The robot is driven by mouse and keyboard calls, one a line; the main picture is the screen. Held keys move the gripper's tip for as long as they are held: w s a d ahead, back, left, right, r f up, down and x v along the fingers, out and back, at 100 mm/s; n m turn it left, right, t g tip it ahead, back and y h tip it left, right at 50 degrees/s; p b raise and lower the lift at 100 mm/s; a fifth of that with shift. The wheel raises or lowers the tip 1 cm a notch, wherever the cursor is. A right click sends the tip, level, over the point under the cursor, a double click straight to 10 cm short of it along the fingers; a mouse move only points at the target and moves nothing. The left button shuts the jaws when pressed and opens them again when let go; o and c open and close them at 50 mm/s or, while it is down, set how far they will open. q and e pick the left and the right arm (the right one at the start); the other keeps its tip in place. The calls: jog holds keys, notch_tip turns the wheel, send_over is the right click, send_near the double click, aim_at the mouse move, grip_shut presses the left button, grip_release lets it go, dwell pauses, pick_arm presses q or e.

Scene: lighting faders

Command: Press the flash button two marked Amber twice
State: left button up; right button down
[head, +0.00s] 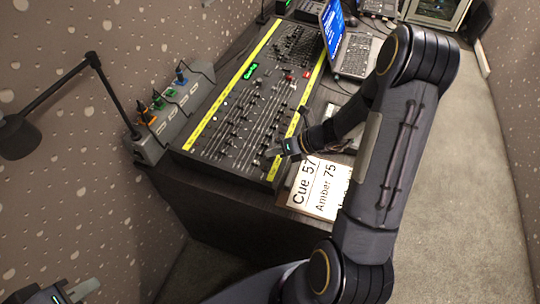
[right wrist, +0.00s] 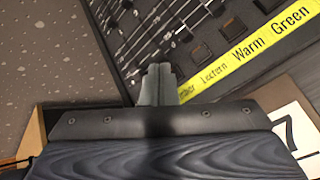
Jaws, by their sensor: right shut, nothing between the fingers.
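The lighting console (head: 243,113) stands on the dark desk, with rows of faders between yellow label strips. In the right wrist view a yellow strip (right wrist: 235,60) reads "Lectern", "Warm" and "Green", with a partly covered word ending in "ber" beside my fingers. Small dark buttons (right wrist: 201,53) lie just above that strip. My right gripper (head: 271,152) is shut and empty at the console's near edge; its fingertips (right wrist: 158,70) cover part of the panel there. The Amber button cannot be made out, and contact cannot be told. My left gripper (head: 82,290) is low at the left, away from the console.
A cue card (head: 318,187) reading "Cue 57" and "Amber 75" lies at the desk's near right, beside my right arm. A laptop (head: 345,45) stands behind. A grey box with coloured plugs (head: 172,112) and a dark lamp (head: 60,95) are at the left.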

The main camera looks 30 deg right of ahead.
jog(key=shift+r, duration=0.25)
jog(key=r+p, duration=0.4)
jog(key=r, duration=0.1)
jog(key=shift+s+d+p, duration=0.2)
jog(key=shift+p, duration=0.2)
dwell(0.7)
